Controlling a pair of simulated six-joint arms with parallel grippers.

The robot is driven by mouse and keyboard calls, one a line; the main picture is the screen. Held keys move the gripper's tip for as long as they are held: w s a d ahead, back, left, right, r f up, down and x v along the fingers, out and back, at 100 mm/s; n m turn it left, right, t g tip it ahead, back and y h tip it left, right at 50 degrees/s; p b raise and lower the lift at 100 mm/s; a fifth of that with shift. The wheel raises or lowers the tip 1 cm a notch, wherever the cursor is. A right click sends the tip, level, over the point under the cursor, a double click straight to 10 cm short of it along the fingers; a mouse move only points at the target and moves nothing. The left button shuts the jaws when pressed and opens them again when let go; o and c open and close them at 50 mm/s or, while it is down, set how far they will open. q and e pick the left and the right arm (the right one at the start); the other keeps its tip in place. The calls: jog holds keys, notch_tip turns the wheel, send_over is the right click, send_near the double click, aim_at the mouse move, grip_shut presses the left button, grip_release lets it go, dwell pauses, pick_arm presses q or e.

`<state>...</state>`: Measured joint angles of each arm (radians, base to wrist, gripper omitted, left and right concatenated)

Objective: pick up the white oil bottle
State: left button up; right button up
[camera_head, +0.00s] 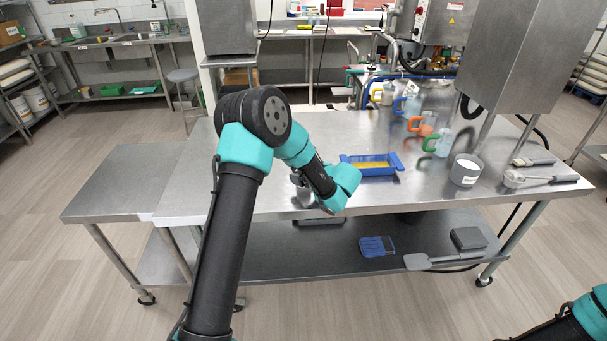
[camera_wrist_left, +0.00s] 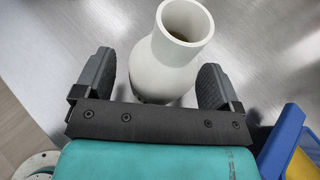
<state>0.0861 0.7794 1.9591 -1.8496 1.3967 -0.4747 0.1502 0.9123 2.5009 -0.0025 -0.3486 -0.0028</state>
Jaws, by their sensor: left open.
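The white oil bottle (camera_wrist_left: 168,68) stands between the two black fingers of my left gripper (camera_wrist_left: 157,62) in the left wrist view. Its open round mouth faces the camera, and its wider body runs down behind the gripper's black bar. The fingers are spread, one on each side of the bottle; a gap shows at the left finger, while contact at the right one is hard to judge. In the head view my left arm hides most of the gripper and I cannot make out the bottle clearly. My right gripper is out of view.
A blue tray with yellow contents (camera_head: 372,165) lies just right of my left wrist on the steel table (camera_head: 420,203). Farther right stand jugs with coloured handles (camera_head: 440,143), a white-filled pot (camera_head: 466,170) and utensils (camera_head: 540,177). The table's left part (camera_head: 130,187) is clear.

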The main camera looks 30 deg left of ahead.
pick_arm(q)
jog(key=shift+w+a+f, duration=0.1)
jog(key=shift+a+f, duration=0.05)
jog(key=shift+a, duration=0.25)
jog(key=c, duration=1.1)
